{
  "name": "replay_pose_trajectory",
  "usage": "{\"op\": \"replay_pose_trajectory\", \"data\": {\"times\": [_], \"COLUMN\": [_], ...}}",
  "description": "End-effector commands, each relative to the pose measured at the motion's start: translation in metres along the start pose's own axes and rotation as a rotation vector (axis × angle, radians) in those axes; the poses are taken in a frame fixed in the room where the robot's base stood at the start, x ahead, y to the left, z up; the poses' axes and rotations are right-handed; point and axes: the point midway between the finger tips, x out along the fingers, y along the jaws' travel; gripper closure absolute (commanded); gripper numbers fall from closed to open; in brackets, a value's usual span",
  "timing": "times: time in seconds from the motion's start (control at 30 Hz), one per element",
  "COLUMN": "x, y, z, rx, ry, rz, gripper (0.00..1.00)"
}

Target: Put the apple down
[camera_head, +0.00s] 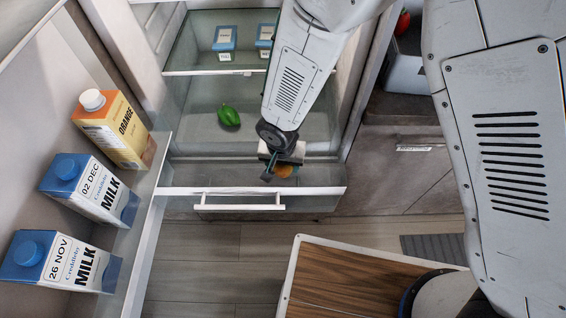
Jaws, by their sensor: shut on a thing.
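My gripper (275,172) is at the lower right of the open fridge, just above the front edge of its lowest shelf area. It is shut on the apple (284,170), a small orange-yellow patch between and behind the fingers. Most of the apple is hidden by the gripper, and I cannot tell whether it touches a surface. The fridge's lower glass shelf (190,138) is behind and around the gripper. A green pepper (229,116) lies on this shelf, to the left of my gripper and apart from it.
The open door's rack (147,235) at left holds an orange carton (112,130) and two milk cartons (92,190). Blue-lidded containers (224,38) stand on the upper shelf. A white-handled drawer (240,203) is below. The shelf around the pepper has free room.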

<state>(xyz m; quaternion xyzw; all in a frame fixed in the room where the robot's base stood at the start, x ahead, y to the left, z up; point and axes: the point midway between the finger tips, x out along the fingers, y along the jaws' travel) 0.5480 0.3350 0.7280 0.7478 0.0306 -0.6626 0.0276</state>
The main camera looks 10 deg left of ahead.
Motion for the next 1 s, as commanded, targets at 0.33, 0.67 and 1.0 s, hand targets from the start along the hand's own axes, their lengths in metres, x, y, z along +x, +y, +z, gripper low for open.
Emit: {"op": "replay_pose_trajectory", "data": {"times": [0.33, 0.67, 1.0], "x": [0.002, 0.002, -0.045], "y": [0.000, 0.000, -0.001], "z": [0.000, 0.000, -0.002], "rx": [-0.001, 0.000, 0.001], "ry": [0.001, 0.001, 0.005], "rz": [-0.001, 0.000, -0.004], "gripper": [0.33, 0.20, 0.20]}}
